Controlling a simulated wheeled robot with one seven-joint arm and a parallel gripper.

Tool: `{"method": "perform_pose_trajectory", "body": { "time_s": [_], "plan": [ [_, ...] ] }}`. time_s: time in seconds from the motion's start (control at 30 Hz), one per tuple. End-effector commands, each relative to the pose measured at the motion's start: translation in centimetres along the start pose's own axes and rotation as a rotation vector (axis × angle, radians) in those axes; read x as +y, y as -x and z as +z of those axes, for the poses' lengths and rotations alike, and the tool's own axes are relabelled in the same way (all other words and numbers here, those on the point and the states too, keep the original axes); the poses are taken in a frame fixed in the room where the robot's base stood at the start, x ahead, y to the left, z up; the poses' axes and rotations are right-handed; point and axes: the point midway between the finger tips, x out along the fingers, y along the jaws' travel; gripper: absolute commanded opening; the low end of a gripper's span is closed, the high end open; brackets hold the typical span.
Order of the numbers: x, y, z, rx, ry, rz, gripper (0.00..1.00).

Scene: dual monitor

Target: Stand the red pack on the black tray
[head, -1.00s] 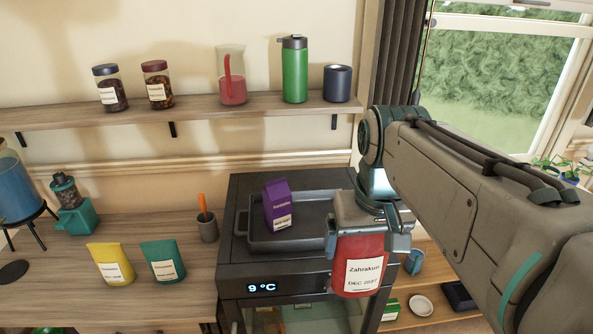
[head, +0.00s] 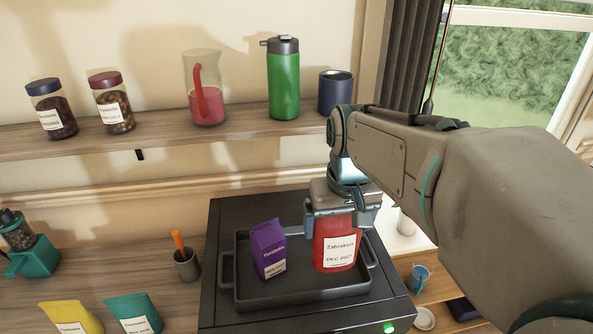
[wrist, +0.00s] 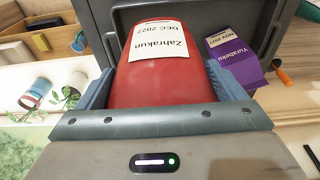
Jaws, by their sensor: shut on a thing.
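The red pack (head: 335,248), with a white label, is held upright in my gripper (head: 338,212). The gripper is shut on its upper part, and the pack fills the space between the fingers in the wrist view (wrist: 160,85). The pack is over the right part of the black tray (head: 300,293); I cannot tell whether its base touches the tray floor. The tray lies on a dark appliance. A purple pack (head: 267,250) stands in the tray's left part, close to the red pack with a small gap. The purple pack also shows in the wrist view (wrist: 235,60).
The dark appliance (head: 222,280) has bare top around the tray. A shelf (head: 230,128) above holds jars, a pitcher, a green bottle (head: 284,80) and a dark cup. A grey cup (head: 187,265) and yellow and teal packs stand on the counter at left.

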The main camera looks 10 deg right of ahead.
Motion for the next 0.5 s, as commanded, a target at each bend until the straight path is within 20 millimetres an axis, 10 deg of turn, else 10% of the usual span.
{"method": "perform_pose_trajectory", "body": {
  "time_s": [0.5],
  "plan": [
    [0.2,-4.7,-5.7,-0.001,-0.004,0.0,0.54]
  ]
}}
